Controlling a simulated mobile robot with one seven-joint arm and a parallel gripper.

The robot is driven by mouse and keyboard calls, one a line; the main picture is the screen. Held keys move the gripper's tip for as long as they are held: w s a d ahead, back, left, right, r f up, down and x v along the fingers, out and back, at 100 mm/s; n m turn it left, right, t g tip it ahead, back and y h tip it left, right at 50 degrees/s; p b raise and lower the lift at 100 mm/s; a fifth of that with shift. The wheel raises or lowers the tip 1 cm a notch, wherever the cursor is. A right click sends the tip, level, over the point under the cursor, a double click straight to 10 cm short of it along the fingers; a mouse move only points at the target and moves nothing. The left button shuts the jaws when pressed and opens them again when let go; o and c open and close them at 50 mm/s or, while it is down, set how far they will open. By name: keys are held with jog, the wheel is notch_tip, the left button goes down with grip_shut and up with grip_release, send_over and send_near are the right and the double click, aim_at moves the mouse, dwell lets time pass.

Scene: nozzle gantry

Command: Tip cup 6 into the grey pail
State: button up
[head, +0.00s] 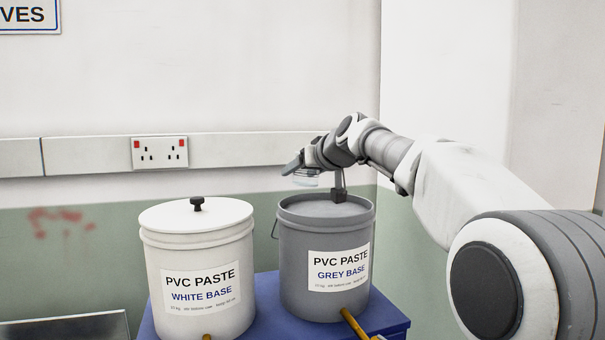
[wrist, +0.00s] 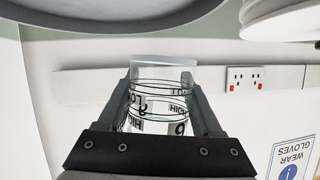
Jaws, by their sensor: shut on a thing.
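My gripper (head: 296,166) is over the left part of the grey pail (head: 293,262), above its rim. It is shut around a clear cup (head: 306,181). In the wrist view the cup (wrist: 160,78) sits between both fingers (wrist: 163,98), with printed bands and a 6 on its side. That view is upside down, and the cup appears turned over, with its mouth towards the pail side. I cannot make out any contents in it. The grey pail's rim (wrist: 125,22) shows at the top left of the wrist view. Its top shows a flat grey surface inside the rim.
A white pail (head: 190,255) with a black-knobbed lid stands left of the grey pail, on the same blue stand (head: 268,285). A wall socket (head: 160,152) and trunking (head: 90,155) are behind. A yellow-brown handle (head: 353,325) juts out at the grey pail's foot.

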jog(key=shift+d, duration=0.1)
notch_tip(320, 180, up, 3)
jog(key=p, duration=0.3)
jog(key=shift+r, duration=0.1)
